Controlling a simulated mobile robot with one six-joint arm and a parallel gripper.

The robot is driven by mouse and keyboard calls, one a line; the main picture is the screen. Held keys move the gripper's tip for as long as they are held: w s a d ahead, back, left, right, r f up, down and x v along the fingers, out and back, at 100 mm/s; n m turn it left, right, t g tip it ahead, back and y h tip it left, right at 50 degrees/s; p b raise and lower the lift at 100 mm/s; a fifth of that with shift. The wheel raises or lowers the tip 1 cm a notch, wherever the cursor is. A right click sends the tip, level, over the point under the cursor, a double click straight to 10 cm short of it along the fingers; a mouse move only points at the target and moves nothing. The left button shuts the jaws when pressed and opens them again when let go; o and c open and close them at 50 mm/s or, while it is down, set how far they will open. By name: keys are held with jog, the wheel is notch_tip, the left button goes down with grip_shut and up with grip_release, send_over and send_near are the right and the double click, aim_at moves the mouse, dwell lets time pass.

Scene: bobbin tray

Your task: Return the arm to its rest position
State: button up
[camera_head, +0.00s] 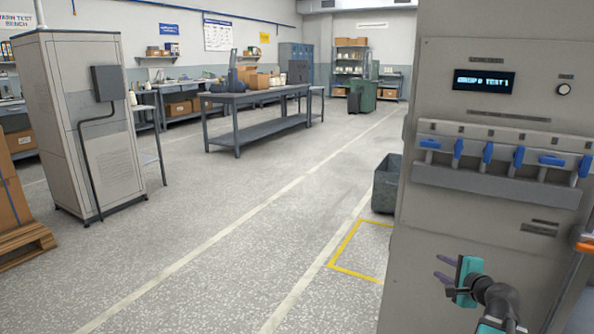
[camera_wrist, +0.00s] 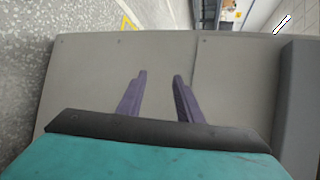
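My gripper (camera_head: 440,268) is at the lower right of the head view, in front of the grey machine panel (camera_head: 480,230). Its two purple fingers are apart with nothing between them, and they point left. In the wrist view my gripper (camera_wrist: 159,76) also shows parted, empty fingers, with a flat grey surface (camera_wrist: 100,80) behind them. The teal gripper body fills the bottom of that view. No bobbin or tray can be made out in either view.
The machine panel carries a row of blue levers (camera_head: 487,153) and a lit display (camera_head: 484,81). A grey bin (camera_head: 386,185) stands left of it, by a yellow floor marking (camera_head: 345,243). A cabinet (camera_head: 85,120) and workbench (camera_head: 255,97) stand farther off. The middle floor is clear.

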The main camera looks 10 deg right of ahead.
jog(key=w+a+f+n+g+y+p, duration=0.25)
jog(key=a+f+p, duration=0.35)
jog(key=a, duration=0.6)
jog(key=s+a+f+n+g+y+p, duration=0.25)
jog(key=s+a+f+p, duration=0.35)
jog(key=a, duration=0.5)
jog(key=s+a+f+n+g+y+p, duration=0.1)
jog(key=s+a+f+n+g+p, duration=0.25)
jog(key=a+f, duration=0.65)
jog(key=s+a+f+n+g+h+p, duration=0.1)
jog(key=s+a+f+n+g+p, duration=0.3)
jog(key=s, duration=0.5)
jog(key=s+a+f+n+g+h+p, duration=0.1)
jog(key=s+a+n+g+p, duration=0.15)
jog(key=s+a, duration=0.45)
jog(key=s+d+f+n+g+h, duration=0.1)
jog(key=s+d+n+g, duration=0.1)
jog(key=s, duration=0.4)
jog(key=s+d+n+g+h, duration=0.2)
jog(key=s+d+n, duration=0.1)
jog(key=s+d, duration=0.2)
jog(key=shift+s+d+f+n, duration=0.15)
jog(key=shift+s+f+n, duration=0.2)
jog(key=shift+s, duration=0.75)
dwell(0.7)
